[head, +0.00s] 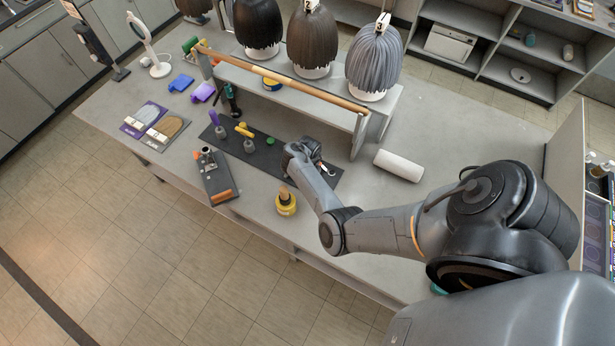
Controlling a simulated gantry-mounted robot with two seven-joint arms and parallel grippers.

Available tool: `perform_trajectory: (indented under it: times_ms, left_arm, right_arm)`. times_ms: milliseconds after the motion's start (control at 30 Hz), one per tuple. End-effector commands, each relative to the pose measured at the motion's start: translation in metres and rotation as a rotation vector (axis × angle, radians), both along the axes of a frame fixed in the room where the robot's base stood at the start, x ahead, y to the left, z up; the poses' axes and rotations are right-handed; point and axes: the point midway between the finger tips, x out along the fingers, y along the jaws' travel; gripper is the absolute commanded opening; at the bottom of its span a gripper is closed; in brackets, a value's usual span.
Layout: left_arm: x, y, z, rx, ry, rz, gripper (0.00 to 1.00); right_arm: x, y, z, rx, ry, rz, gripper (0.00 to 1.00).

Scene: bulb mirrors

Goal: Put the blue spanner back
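I cannot make out a blue spanner for certain in the head view. A dark mat (267,163) lies along the front of the workbench, holding a purple-handled tool (215,120), a yellow-handled tool (244,130) and a small green piece (270,141). My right arm reaches in from the right, and its gripper (322,168) is low over the right end of the mat. The wrist partly hides it, so its finger opening and anything between the fingers are unclear. Small white and red bits show beside it. My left gripper is not in view.
A wooden rail (280,76) runs in front of a raised shelf with several wigs. A white roll (398,166) lies right of the gripper. A yellow pot (286,204) and a grey tool block (214,178) stand near the front edge. Blue (181,83) and purple pieces lie at back left.

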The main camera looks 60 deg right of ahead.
Motion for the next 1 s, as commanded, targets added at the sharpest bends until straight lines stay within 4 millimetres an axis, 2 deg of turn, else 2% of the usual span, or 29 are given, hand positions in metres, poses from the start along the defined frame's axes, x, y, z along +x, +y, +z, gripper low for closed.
perform_trajectory:
  times_ms: [400,433,600,800,967,1000]
  left_arm:
    - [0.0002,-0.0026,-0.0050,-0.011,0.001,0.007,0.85]
    - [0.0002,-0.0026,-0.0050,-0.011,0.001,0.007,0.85]
    - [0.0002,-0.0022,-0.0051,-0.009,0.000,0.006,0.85]
    - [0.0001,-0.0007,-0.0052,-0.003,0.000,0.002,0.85]
    - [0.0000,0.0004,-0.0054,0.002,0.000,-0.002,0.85]
    - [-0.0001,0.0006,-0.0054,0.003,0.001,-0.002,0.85]
  right_arm:
    - [0.0002,0.0000,-0.0061,0.000,0.000,0.001,0.00]
    - [0.0002,0.0000,-0.0061,0.000,0.000,0.001,0.25]
    - [0.0000,0.0000,-0.0061,0.000,0.000,0.001,0.50]
    - [0.0000,0.0000,-0.0062,0.000,0.000,0.000,0.50]
    - [-0.0002,0.0001,-0.0064,0.000,0.000,0.000,0.74]
    - [-0.0002,0.0000,-0.0063,0.000,0.000,0.000,0.76]
